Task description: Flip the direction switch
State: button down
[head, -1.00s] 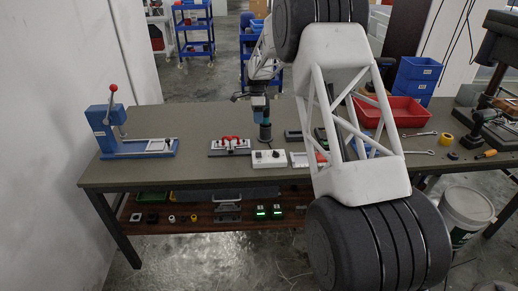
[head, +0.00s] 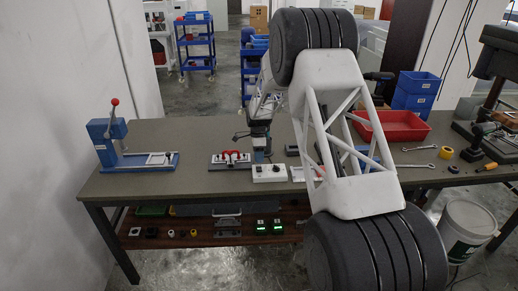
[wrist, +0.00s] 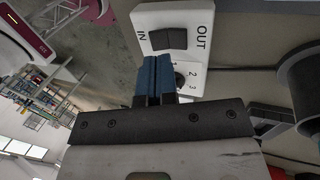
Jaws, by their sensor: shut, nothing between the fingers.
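The direction switch is a black rocker (wrist: 169,39) between the words IN and OUT on a white control box (wrist: 190,15). A dial (wrist: 181,77) marked with numbers sits below the rocker in the wrist view, partly hidden by my fingers. My gripper (wrist: 154,62) is shut and empty, its blue fingertips just below the rocker's lower left edge in the picture. I cannot tell whether they touch the box. In the head view the white box (head: 269,174) sits near the table's front edge. My gripper (head: 262,158) is just behind and above it.
A red tray (head: 402,126) and blue bins (head: 416,85) are at the right. Bare table (head: 195,135) lies between press and fixture.

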aim_at(260, 170)
jog(key=shift+x, duration=1.65)
jog(key=shift+s+f, duration=0.1)
